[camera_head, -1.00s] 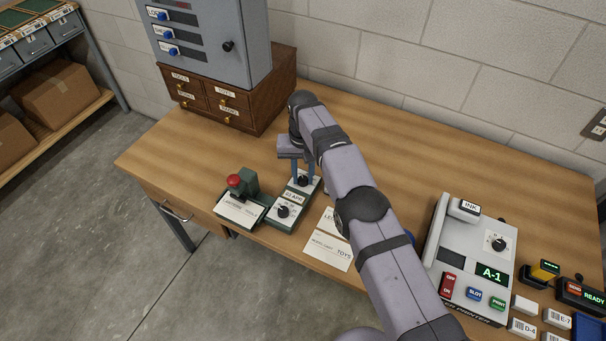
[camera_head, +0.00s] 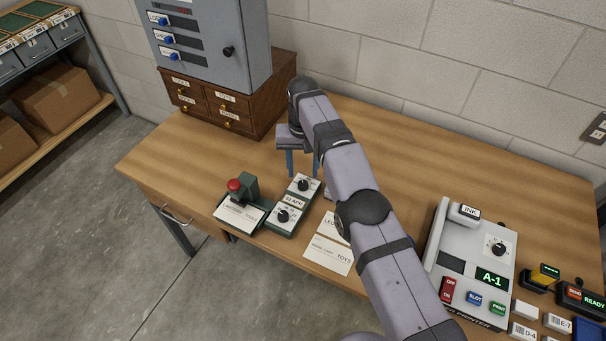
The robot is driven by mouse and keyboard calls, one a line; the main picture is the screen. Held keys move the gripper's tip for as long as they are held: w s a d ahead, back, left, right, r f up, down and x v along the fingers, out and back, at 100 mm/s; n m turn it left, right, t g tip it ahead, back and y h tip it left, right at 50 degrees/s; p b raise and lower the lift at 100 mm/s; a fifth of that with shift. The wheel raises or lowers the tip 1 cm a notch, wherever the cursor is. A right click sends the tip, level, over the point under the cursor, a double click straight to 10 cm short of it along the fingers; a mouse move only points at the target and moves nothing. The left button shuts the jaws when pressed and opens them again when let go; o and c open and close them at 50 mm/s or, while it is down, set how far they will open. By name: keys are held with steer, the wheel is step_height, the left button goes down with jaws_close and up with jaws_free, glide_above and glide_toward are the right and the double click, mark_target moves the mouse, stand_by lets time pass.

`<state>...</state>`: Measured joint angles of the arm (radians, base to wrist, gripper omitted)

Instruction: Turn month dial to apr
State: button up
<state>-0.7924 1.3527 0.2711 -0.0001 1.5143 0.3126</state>
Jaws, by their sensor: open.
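A green date stamp unit (camera_head: 292,204) lies on the desk with two black dials on pale plates. The upper dial (camera_head: 303,186) and the lower dial (camera_head: 283,216) flank a small display that seems to read "01 APR". The dial labels are too small to read, so I cannot tell which is the month dial. My gripper (camera_head: 302,165) points down just behind the unit. Its two blue fingers are apart and empty, clear of the upper dial.
A green base with a red knob (camera_head: 234,185) stands left of the unit. A paper card (camera_head: 328,255) lies to its right. A grey printer (camera_head: 466,262) is further right. Wooden drawers (camera_head: 228,103) and a grey cabinet (camera_head: 222,45) stand behind.

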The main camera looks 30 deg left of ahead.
steer(key=shift+r+p, duration=0.9)
steer(key=shift+r, duration=0.35)
steer(key=w+d+r+m, duration=0.15)
steer(key=d+r, duration=0.25)
steer(key=d, duration=0.8)
steer(key=w+d+r+m, duration=0.15)
steer(key=d+r, duration=0.25)
steer(key=d, duration=0.8)
steer(key=s+d+f+m, duration=0.1)
steer(key=s+d+f, duration=0.1)
steer(key=s+d, duration=0.7)
steer(key=s+d+f+m, duration=0.1)
steer(key=s+d, duration=0.9)
steer(key=s, duration=0.4)
steer(key=shift+s+f, duration=0.15)
steer(key=shift+f, duration=0.25)
